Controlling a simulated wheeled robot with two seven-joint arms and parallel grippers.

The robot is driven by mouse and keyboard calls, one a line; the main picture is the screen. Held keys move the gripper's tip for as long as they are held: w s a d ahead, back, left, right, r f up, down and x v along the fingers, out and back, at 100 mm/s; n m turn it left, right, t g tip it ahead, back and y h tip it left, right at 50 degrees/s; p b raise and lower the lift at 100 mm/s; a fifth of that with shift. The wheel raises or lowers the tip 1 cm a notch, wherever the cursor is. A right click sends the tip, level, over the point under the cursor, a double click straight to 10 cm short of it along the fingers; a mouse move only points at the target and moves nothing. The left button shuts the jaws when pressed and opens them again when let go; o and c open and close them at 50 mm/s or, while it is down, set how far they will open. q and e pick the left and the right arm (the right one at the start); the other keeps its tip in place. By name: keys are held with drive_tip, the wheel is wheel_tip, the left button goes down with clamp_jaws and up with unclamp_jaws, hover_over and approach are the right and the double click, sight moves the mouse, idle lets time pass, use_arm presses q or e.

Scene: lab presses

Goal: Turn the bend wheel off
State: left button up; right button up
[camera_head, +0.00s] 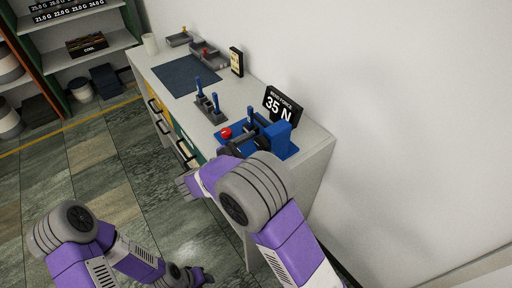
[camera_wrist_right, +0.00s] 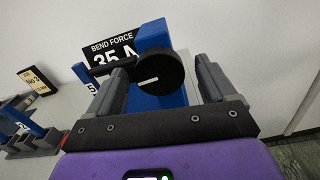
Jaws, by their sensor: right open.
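The bend wheel is a black round knob (camera_wrist_right: 160,76) with a white line, seen in the right wrist view on the front of a blue press (camera_wrist_right: 153,37). The line lies nearly level. The blue press also shows in the head view (camera_head: 277,136) at the near end of the desk. My right gripper (camera_wrist_right: 164,68) is open, its grey fingers on either side of the wheel; I cannot tell whether they touch it. In the head view my right gripper (camera_head: 240,148) is by the press, partly hidden by my wrist. My left gripper (camera_head: 195,277) is low, away from the desk.
A black "BEND FORCE 35 N" sign (camera_head: 283,106) stands behind the press. A red ball (camera_head: 226,132) is beside the press. A grey fixture with blue posts (camera_head: 210,109), a dark mat (camera_head: 187,74) and a small sign (camera_head: 236,62) stand farther along the desk. A wall runs behind it.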

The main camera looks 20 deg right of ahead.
drive_tip(key=shift+c, duration=0.5)
drive_tip(key=c, duration=1)
drive_tip(key=shift+o, duration=0.2)
